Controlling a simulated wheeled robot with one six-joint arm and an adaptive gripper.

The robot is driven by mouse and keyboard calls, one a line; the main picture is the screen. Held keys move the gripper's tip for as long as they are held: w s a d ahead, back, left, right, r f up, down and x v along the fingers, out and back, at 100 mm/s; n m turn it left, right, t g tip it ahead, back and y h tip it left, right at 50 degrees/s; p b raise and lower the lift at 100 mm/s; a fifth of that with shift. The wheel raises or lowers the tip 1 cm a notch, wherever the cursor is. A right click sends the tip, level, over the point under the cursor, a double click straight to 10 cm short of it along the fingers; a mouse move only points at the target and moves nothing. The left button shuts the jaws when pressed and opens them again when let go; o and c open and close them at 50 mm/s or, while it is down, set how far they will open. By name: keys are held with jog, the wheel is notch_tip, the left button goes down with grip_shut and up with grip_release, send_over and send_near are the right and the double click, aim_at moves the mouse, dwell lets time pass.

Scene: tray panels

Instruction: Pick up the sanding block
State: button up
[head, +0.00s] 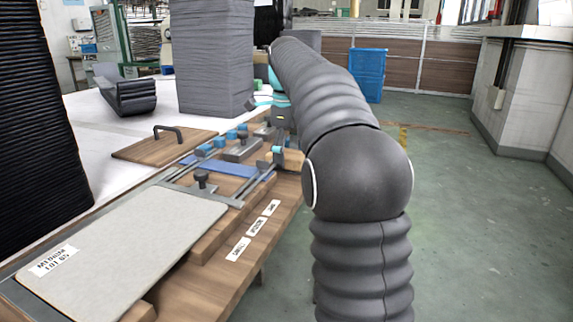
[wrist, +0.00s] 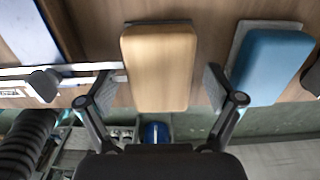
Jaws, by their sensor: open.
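A tan block with rounded corners and a thin grey edge, which looks like the sanding block, lies between the fingers in the wrist view (wrist: 160,62). It also shows in the head view (head: 292,159), at the right edge of the wooden bench and partly hidden by my arm. My gripper (wrist: 160,92) is open, with one finger on each side of the block. Gaps show between both fingers and the block, so it is not held. How far the fingertips are from the bench is hard to tell.
A blue block on a grey base (wrist: 268,65) lies close to the right finger. A metal rail with a black knob (wrist: 42,84) is at the left. The bench also holds a handled wooden board (head: 150,148) and a pale panel (head: 130,240). Open floor (head: 480,210) lies right.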

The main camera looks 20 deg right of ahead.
aim_at(288, 154)
jog(key=shift+f, duration=0.1)
jog(key=c, duration=1.3)
jog(key=shift+r+p, duration=0.3)
jog(key=shift+r, duration=0.5)
jog(key=r, duration=0.3)
jog(key=shift+s+p, duration=0.25)
jog(key=shift+p, duration=0.15)
jog(key=s+r, duration=0.6)
jog(key=s, duration=0.5)
jog(key=shift+d+r, duration=0.2)
jog(key=shift+d, duration=0.25)
